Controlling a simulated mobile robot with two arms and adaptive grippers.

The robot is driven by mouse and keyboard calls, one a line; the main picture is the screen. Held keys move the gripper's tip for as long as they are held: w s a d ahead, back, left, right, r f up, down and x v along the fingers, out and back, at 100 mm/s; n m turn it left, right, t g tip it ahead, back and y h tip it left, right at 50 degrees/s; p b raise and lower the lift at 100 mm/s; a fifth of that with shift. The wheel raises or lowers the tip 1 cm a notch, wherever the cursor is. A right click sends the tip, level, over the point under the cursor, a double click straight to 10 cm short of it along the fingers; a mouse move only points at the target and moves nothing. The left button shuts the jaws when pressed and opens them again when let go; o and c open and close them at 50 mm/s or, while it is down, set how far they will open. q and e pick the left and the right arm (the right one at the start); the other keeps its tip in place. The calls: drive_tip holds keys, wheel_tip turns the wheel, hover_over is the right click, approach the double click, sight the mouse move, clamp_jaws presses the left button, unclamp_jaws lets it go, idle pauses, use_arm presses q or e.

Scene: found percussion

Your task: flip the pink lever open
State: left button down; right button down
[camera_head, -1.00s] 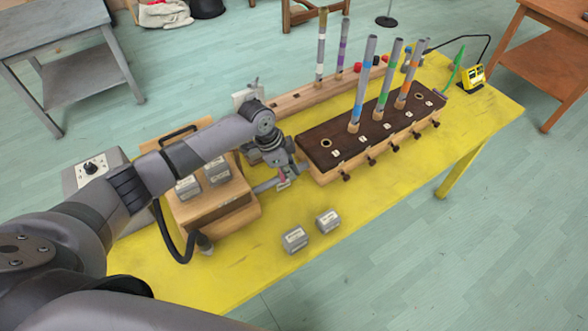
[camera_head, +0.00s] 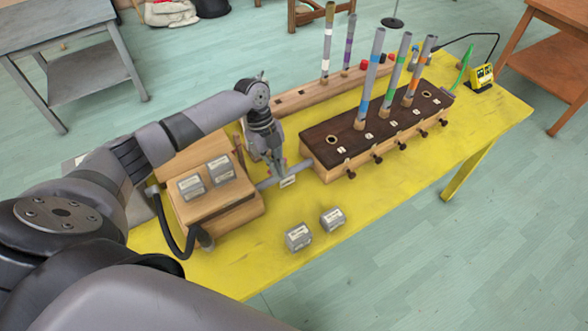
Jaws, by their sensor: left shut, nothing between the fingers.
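My left gripper (camera_head: 279,172) is shut and empty. It points down at the grey pipe (camera_head: 268,183) between the wooden box and the dark-topped chest. A small white tag (camera_head: 288,182) is on the pipe just below the fingertips. I cannot make out the pink lever clearly; the gripper covers part of this stretch of pipe. Whether the fingertips touch anything there is too small to tell. My right gripper is not in view.
The dark-topped chest (camera_head: 334,157) carries several upright tubes and has knobs along its front. The wooden box (camera_head: 246,210) bears grey weights; two more weights (camera_head: 299,237) (camera_head: 332,219) lie on the yellow table (camera_head: 380,208). A yellow device (camera_head: 481,77) stands at the far right.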

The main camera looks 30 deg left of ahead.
use_arm(q)
drive_tip(key=shift+w, duration=0.1)
drive_tip(key=shift+w+b, duration=0.5)
drive_tip(key=shift+w, duration=0.2)
